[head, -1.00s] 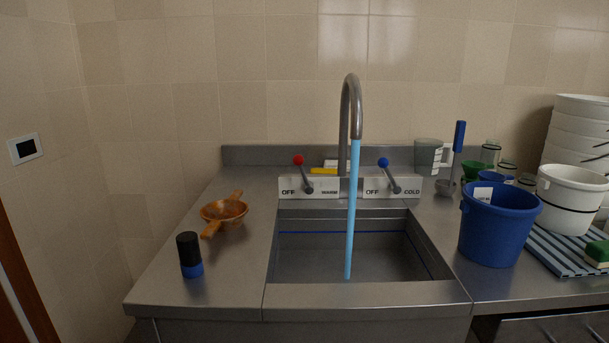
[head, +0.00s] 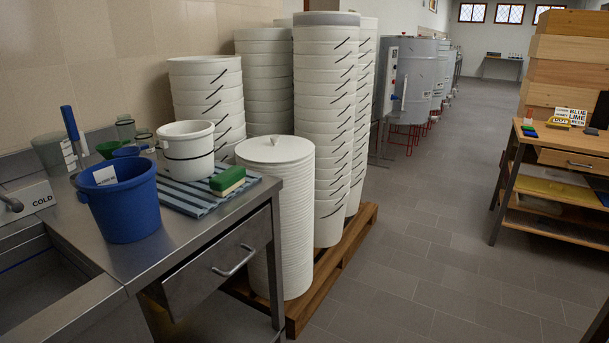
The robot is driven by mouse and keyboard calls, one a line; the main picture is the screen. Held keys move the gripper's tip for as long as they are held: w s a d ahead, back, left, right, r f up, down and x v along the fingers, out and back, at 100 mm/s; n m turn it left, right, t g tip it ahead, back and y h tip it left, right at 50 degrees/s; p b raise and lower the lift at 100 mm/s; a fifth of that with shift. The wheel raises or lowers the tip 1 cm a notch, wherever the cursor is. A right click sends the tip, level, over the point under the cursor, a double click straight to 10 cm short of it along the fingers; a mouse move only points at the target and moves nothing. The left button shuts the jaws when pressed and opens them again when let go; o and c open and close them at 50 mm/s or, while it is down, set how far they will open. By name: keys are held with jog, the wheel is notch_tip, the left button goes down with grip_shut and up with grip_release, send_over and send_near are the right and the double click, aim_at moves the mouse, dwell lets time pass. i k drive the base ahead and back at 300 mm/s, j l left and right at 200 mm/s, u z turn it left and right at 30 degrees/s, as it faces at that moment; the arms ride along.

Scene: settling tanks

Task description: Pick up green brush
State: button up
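A small block with a green top and a pale underside (head: 228,180) lies on a striped cloth (head: 187,198) near the right end of the steel counter. It could be the green brush or a sponge; I cannot tell which. A green item (head: 108,149), perhaps a bowl or funnel, is partly hidden behind the blue bucket. My gripper is not in view.
The blue bucket (head: 127,208) and a white bucket (head: 188,152) stand on the counter (head: 165,243). Stacked white tubs (head: 323,130) on a wooden pallet (head: 330,268) stand beyond it. A wooden desk (head: 570,146) is at right. The tiled floor between is clear.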

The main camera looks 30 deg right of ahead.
aim_at(223, 184)
jog(key=z, duration=0.4)
jog(key=i+l+u, duration=0.15)
jog(key=l, duration=0.2)
jog(key=i+l+u, duration=0.15)
jog(key=l, duration=0.15)
jog(key=i+l+u, duration=0.15)
jog(key=l, duration=0.2)
jog(key=l+u, duration=0.15)
jog(key=l, duration=0.25)
jog(key=i+l+u, duration=0.1)
jog(key=i, duration=0.3)
jog(key=i+l, duration=0.25)
jog(key=i+l+u, duration=0.15)
jog(key=i, duration=0.35)
